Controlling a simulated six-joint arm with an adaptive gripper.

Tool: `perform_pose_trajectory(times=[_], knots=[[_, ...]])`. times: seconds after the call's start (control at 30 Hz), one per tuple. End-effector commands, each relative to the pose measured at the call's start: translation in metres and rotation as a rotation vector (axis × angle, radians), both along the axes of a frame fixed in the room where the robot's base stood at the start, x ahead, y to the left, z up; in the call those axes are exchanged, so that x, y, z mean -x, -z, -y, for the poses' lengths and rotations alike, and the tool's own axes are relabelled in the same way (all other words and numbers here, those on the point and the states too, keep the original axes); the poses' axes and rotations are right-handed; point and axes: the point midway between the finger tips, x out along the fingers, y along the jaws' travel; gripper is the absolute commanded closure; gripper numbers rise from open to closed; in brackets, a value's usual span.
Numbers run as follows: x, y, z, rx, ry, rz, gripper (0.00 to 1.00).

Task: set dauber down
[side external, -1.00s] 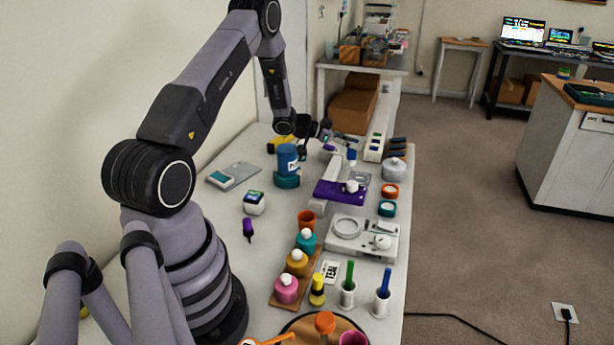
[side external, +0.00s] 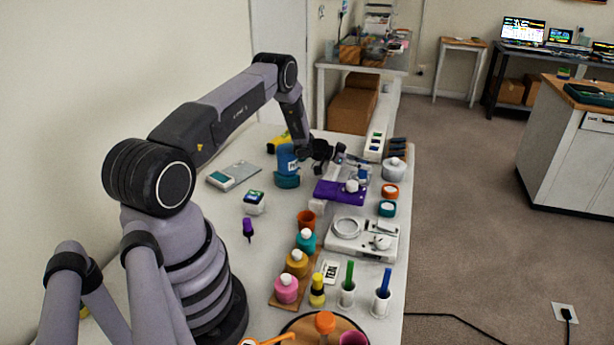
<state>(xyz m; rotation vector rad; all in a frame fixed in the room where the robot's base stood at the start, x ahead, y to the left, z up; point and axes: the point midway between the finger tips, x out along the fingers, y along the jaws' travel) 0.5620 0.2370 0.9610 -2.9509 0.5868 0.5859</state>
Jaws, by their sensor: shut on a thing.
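My gripper (side external: 331,154) is at the far part of the bench, low, just right of the blue jar (side external: 287,160) and behind the purple mat (side external: 340,192). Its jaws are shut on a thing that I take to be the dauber. The dauber is too small and too hidden by the fingers to make out its shape or whether it touches anything below. A small white-topped piece (side external: 352,186) is on the purple mat.
A white rack (side external: 375,146) and a grey lidded jar (side external: 394,168) stand right of my gripper. A white device with a ring (side external: 362,242), several bottles on a wooden strip (side external: 283,297) and cups with green and blue handles are nearer. Bench at left is fairly clear.

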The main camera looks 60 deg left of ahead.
Motion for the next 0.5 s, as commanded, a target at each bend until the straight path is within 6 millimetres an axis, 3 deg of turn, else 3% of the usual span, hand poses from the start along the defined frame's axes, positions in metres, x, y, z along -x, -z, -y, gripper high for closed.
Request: perform_pose_trajectory(times=[0.17, 0.2, 0.37, 0.5], knots=[[0.0001, 0.0029, 0.0000, 0.000, 0.000, 0.000, 1.00], [0.0000, 0.0026, -0.0001, 0.000, 0.000, 0.000, 0.72], [0.0001, 0.0024, -0.0001, 0.000, 0.000, 0.000, 0.51], [0.0002, 0.0024, 0.0000, 0.000, 0.000, 0.000, 0.50]])
